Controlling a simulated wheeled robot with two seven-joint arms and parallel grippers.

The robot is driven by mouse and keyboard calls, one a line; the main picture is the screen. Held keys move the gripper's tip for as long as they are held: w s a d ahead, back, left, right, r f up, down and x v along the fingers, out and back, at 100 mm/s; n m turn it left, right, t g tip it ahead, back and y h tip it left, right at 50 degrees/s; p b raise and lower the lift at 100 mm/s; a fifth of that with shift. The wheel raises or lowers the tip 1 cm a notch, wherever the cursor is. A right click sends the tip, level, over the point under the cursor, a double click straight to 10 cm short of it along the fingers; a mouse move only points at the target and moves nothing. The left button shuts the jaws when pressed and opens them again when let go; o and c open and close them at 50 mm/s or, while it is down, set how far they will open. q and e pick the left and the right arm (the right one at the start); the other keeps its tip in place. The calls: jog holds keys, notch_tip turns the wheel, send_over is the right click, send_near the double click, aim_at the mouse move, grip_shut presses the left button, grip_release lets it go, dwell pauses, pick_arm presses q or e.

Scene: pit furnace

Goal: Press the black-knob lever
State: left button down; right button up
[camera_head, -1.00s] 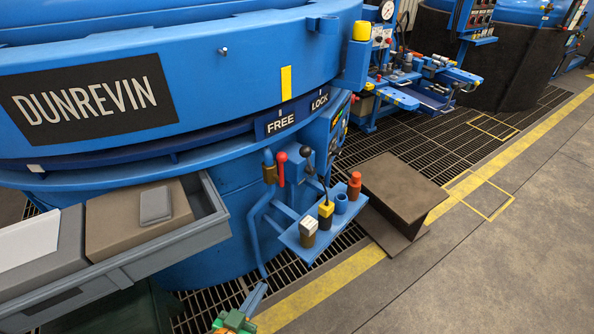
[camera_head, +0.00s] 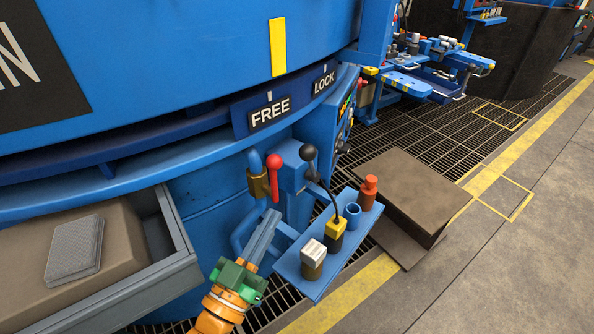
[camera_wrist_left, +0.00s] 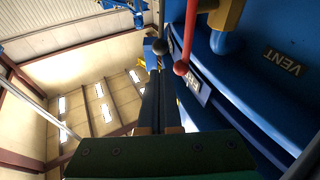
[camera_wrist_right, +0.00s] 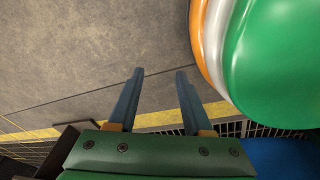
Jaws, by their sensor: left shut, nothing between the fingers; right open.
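The black-knob lever (camera_head: 308,152) stands on a blue block on the side of the blue furnace. The red-knob lever (camera_head: 274,161) is just left of it. In the left wrist view the red knob (camera_wrist_left: 180,68) hangs right of a dark round knob (camera_wrist_left: 159,47), both near the fingertips in the picture. My left gripper (camera_head: 270,218) is shut and empty, pointing up toward the levers from below and left. It looks apart from both knobs. My right gripper (camera_wrist_right: 160,72) is open and empty, above the floor in the right wrist view.
A brown box (camera_head: 405,195) stands at right.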

aim_at(304, 160)
pick_arm(q)
jog(key=b+x, duration=0.1)
jog(key=x, duration=0.9)
jog(key=shift+w+d, duration=0.1)
jog(key=shift+w, duration=0.1)
jog(key=shift+w+d+r, duration=0.25)
jog(key=shift+w+d, duration=0.05)
jog(key=shift+w, duration=0.25)
pick_arm(e)
jog(key=shift+w+a+f, duration=0.15)
jog(key=shift+w+a, duration=0.05)
jog(key=shift+w, duration=0.25)
jog(key=shift+w+a+f, duration=0.15)
jog(key=shift+w, duration=0.3)
